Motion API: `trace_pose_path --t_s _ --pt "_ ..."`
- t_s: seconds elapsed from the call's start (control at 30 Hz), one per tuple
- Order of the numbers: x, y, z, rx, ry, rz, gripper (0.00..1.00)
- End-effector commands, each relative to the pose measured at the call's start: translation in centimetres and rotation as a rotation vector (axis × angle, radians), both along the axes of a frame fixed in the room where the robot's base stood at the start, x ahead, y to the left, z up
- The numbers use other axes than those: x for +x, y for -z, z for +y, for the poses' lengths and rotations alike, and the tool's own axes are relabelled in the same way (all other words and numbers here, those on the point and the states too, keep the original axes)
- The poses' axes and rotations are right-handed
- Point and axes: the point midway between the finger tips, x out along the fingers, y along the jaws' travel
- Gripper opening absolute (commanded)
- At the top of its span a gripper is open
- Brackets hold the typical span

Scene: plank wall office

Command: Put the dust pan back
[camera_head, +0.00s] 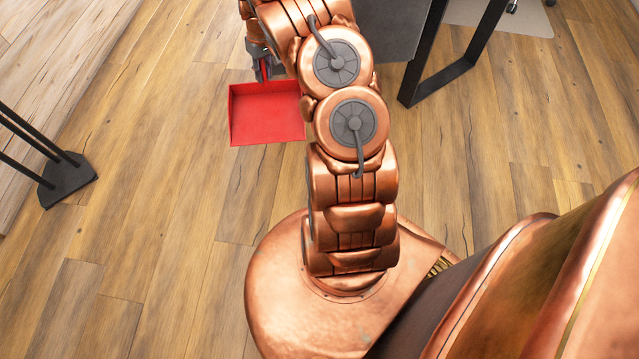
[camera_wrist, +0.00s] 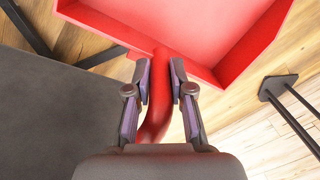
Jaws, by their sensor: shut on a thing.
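The red dust pan (camera_head: 266,116) shows in the head view, left of my copper arm, with its open tray facing up. My gripper (camera_head: 262,72) is at the pan's far side, at its handle; the arm hides part of the pan's right edge. In the wrist view the dust pan (camera_wrist: 190,28) fills the top, and its curved red handle runs down between the fingers of my gripper (camera_wrist: 160,82). The fingers are shut on the handle. I cannot tell from these frames how high the pan is above the floor.
A dark table leg frame (camera_head: 432,75) stands at the top right, with a grey surface (camera_head: 385,30) beside it. A black stand with thin rods (camera_head: 68,178) is on the floor at the left. The plank floor (camera_head: 170,230) between is clear.

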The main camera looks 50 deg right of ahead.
Motion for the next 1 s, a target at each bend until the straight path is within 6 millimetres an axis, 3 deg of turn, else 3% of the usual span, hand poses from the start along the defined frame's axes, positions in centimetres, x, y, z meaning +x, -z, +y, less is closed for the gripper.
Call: trace_pose_path --t_s 0.03,0.2,0.5,0.8,1.0 --pt "-1.3 2.3 -1.7 0.005 0.017 0.009 0.00" --pt "-5.2 8.8 -6.4 0.007 0.055 0.009 0.00" --pt "-14.3 19.9 -12.5 0.009 0.123 0.006 0.00" --pt "-24.2 29.9 -14.7 0.011 0.185 0.002 0.00" --pt "-29.1 34.4 -14.4 0.010 0.213 -0.001 0.00"
